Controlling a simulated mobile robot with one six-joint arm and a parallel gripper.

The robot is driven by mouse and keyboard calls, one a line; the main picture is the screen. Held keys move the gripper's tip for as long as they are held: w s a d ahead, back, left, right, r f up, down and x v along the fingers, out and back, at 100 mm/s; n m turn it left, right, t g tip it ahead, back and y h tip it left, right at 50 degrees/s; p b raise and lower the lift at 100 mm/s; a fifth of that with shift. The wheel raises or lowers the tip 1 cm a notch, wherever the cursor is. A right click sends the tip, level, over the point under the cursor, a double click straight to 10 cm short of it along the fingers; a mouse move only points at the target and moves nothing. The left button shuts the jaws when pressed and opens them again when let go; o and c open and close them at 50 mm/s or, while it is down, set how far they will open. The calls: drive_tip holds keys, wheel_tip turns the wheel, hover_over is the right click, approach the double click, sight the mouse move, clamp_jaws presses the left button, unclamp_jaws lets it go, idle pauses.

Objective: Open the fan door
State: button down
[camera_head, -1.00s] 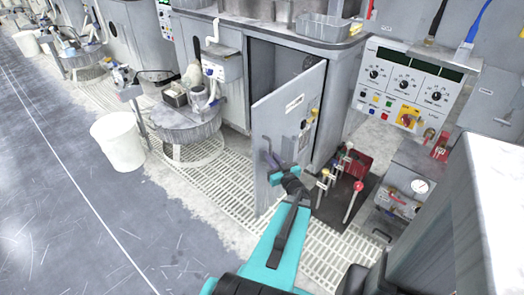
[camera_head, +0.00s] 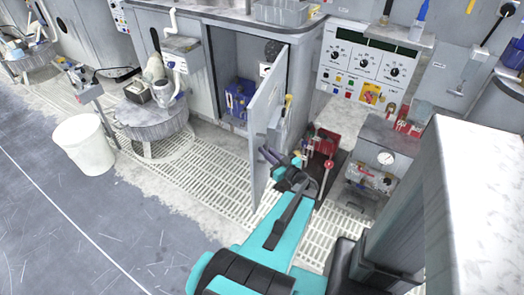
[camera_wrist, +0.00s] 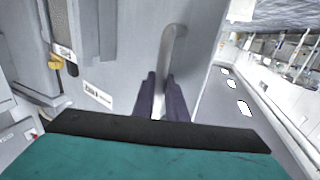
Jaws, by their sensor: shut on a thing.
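The fan door (camera_head: 266,128) is a grey cabinet door that stands swung well out from its cabinet in the head view. The cabinet interior (camera_head: 236,64) shows, with a blue object (camera_head: 238,99) inside at the bottom. My gripper (camera_head: 278,158) is at the door's outer edge in the head view. In the wrist view my gripper (camera_wrist: 161,95) has its dark fingers on either side of a grey bar handle (camera_wrist: 174,42) on the door face (camera_wrist: 122,63). It is shut on this handle. The handle's lower part is hidden between the fingers.
A control panel (camera_head: 366,64) with knobs stands right of the cabinet. A red device with levers (camera_head: 326,144) is close to the door's right. A round polishing platen (camera_head: 152,118) and a white bin (camera_head: 84,144) stand to the left. Grating and clear floor lie in front.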

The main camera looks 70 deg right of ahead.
drive_tip(key=shift+s+d+r, duration=0.1)
drive_tip(key=shift+s+d, duration=0.05)
drive_tip(key=shift+d, duration=0.05)
drive_tip(key=c, duration=2)
unclamp_jaws()
drive_tip(key=shift+c, duration=0.2)
drive_tip(key=shift+a, duration=0.1)
drive_tip(key=b+v, duration=0.1)
drive_tip(key=v, duration=1.2)
drive_tip(key=shift+s+a, duration=0.25)
